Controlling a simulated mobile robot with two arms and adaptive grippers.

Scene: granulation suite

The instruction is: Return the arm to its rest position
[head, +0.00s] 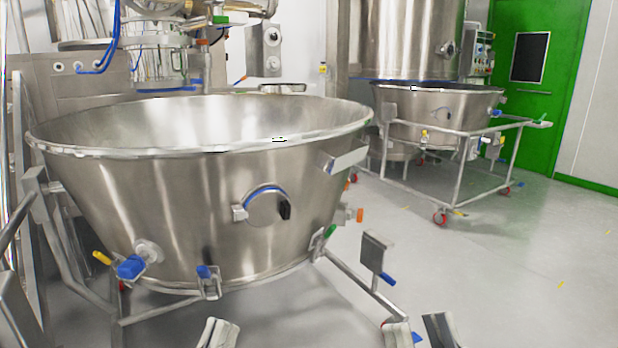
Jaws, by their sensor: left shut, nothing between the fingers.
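My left gripper (217,333) shows at the bottom edge, left of the middle. Its two fingertips are close together, shut with nothing between them. My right gripper (419,333) is at the bottom edge, right of the middle. Its two fingertips stand apart with a gap between them, and it appears empty. Both grippers are in front of the large steel bowl (190,210), apart from it. The rest of both arms is out of view.
The bowl stands on a wheeled frame (350,285) with blue-handled clamps. A second bowl (438,115) on a trolley (500,150) stands behind to the right, near a green door (530,100). The grey floor (530,260) at the right is clear.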

